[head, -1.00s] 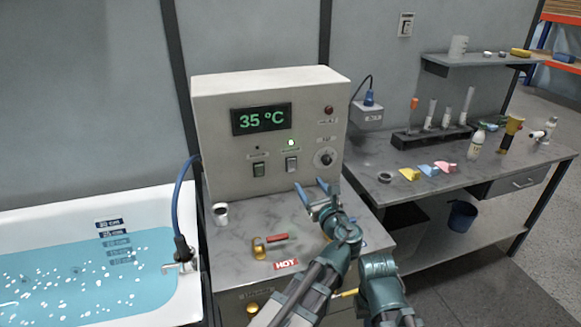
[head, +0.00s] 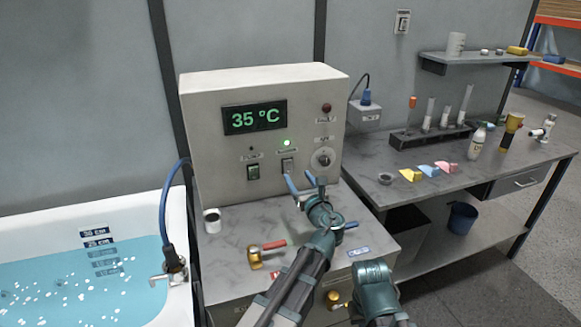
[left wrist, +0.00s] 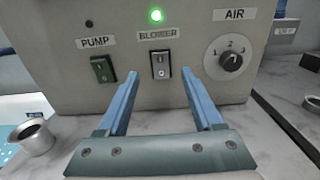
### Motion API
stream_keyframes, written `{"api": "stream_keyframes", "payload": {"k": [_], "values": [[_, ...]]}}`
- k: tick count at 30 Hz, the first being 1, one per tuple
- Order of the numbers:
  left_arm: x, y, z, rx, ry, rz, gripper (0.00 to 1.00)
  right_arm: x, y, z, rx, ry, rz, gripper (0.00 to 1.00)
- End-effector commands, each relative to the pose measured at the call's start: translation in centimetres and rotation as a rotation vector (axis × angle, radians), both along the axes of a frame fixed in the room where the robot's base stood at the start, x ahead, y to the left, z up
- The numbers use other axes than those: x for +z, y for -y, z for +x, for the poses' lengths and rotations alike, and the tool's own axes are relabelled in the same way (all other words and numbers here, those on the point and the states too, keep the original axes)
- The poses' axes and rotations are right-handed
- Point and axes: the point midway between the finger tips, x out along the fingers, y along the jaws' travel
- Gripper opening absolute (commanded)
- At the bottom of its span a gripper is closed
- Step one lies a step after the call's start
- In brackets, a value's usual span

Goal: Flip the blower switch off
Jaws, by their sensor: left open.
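The blower switch (head: 288,165) is a small rocker on the front of the cream control box (head: 205,140). In the left wrist view the switch (left wrist: 161,65) sits under the label BLOWER (left wrist: 158,35), with a lit green lamp (left wrist: 156,15) above. My left gripper (head: 305,182) is open and empty in front of the box, its blue fingers pointing at the panel. In the left wrist view the switch shows between and beyond the fingertips (left wrist: 161,83). Contact with it is not seen. My right gripper is not in view.
The pump switch (left wrist: 103,69) is left of the blower switch, and the AIR knob (left wrist: 231,61) is to its right. A metal cup (head: 212,221) and a red-handled brass valve (head: 256,256) stand on the counter. The bathtub (head: 150,205) is at left.

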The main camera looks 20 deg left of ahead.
Motion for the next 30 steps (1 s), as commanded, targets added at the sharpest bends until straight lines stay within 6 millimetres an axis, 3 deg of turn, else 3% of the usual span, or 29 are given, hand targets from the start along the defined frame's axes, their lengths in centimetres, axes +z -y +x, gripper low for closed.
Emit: {"api": "stream_keyframes", "payload": {"k": [1, 6, 12, 26, 30], "values": [[0.0, -0.7, 1.3, 0.003, 0.000, 0.000, 0.68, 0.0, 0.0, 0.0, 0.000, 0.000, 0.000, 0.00], [0.0, -2.4, 3.8, 0.002, 0.000, 0.000, 0.68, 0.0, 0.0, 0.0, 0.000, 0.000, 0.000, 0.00], [0.0, -3.8, 5.8, 0.001, 0.000, 0.000, 0.68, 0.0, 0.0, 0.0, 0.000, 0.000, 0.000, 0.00], [0.0, -4.4, 6.5, -0.001, 0.000, 0.000, 0.68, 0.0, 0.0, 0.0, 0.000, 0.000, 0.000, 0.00], [0.0, -4.4, 6.4, 0.000, 0.000, 0.000, 0.46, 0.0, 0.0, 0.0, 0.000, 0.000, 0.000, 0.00]]}}
